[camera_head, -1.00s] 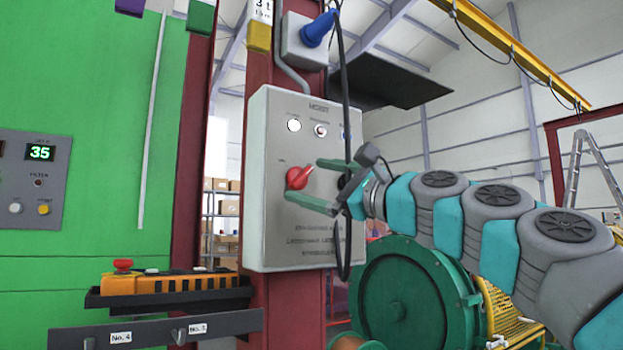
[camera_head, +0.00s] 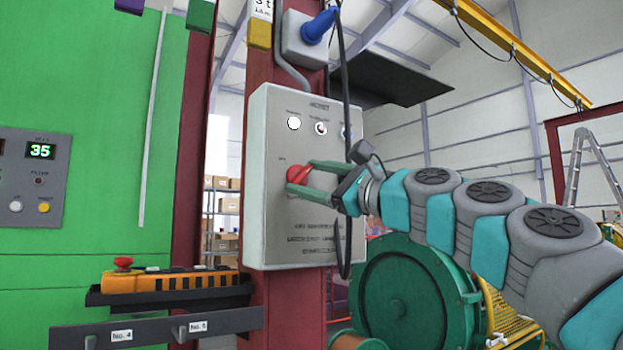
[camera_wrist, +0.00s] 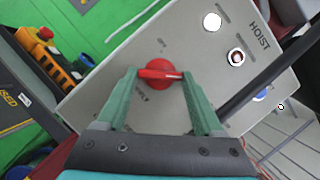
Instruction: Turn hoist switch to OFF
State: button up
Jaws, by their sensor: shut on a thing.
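The hoist switch is a red rotary knob (camera_head: 299,176) on the front of a grey hoist panel (camera_head: 310,255) mounted on a dark red column. In the wrist view the knob (camera_wrist: 158,74) has a red bar handle with a pale pointer mark, lying about level across the picture. My gripper (camera_head: 299,178) has green fingers, one on each side of the knob, and is shut on it. The wrist view also shows my gripper (camera_wrist: 160,78) with the bar between its fingertips. The small labels around the knob are too blurred or covered to read.
A white lamp (camera_head: 293,123) and a small toggle (camera_head: 320,128) sit above the knob. A black cable (camera_head: 345,100) hangs before the panel's right side. An orange pendant (camera_head: 165,282) lies on a tray at lower left. A green reel (camera_head: 400,290) stands at lower right.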

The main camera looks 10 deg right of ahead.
jog(key=c, duration=0.3)
jog(key=shift+w+n, duration=0.1)
jog(key=shift+n, duration=0.2)
jog(key=shift+d+n+g, duration=0.1)
jog(key=shift+n+g, duration=0.4)
jog(key=shift+n, duration=0.1)
jog(key=n+g, duration=0.1)
jog(key=n, duration=0.1)
jog(key=n+g, duration=0.1)
jog(key=n, duration=0.2)
jog(key=shift+w+d+r+n, duration=0.1)
jog(key=shift+r+n, duration=0.1)
jog(key=shift+n, duration=0.1)
jog(key=shift+n+g, duration=0.5)
jog(key=shift+n, duration=0.8)
jog(key=shift+r+n+h, duration=0.1)
jog(key=shift+n+h, duration=0.2)
jog(key=shift+n, duration=0.3)
jog(key=o, duration=1.4)
jog(key=shift+r, duration=0.1)
